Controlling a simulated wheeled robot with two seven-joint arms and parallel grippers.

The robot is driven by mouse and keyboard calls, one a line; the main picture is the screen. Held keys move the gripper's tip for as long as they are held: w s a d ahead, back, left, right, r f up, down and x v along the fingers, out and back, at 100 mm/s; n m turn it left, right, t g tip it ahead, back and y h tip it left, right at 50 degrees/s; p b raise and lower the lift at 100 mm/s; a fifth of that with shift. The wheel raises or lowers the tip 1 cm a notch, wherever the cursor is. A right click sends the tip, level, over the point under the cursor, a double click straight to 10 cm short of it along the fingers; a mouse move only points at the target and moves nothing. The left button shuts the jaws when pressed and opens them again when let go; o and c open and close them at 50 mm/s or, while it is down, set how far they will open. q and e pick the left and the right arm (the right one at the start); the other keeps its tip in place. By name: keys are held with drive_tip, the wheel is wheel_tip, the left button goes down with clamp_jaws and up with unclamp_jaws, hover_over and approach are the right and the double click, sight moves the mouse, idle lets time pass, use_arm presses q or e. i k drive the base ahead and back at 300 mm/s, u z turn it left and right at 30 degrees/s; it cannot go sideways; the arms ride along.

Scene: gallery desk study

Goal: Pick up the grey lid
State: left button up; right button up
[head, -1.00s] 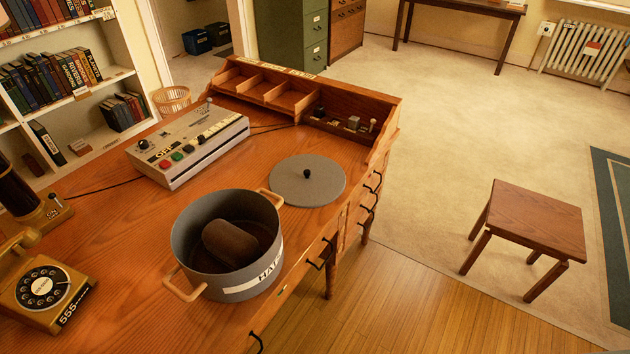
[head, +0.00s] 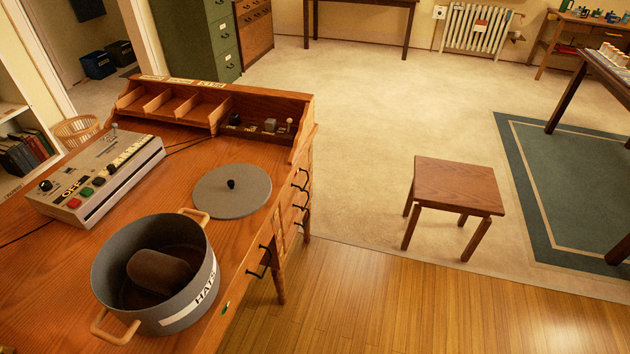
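The grey lid (head: 245,197) is a flat round disc with a small black knob in its middle. It lies flat on the wooden desk (head: 60,300), near the desk's right edge and in front of the pigeonhole rack. A grey pot (head: 195,262) with tan handles and a "HATS" label stands open in front of the lid, with a brown rounded object (head: 160,271) inside. Neither of my grippers shows in the head view.
A control box (head: 95,178) with coloured buttons stands left of the lid. The rack (head: 180,103) closes off the desk's back. A wooden stool (head: 458,186) stands on the floor to the right, with free carpet around it.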

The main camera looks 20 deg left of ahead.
sight(234, 192)
drive_tip(key=z, duration=0.45)
drive_tip(key=i, duration=1.5)
drive_tip(key=u, duration=2.35)
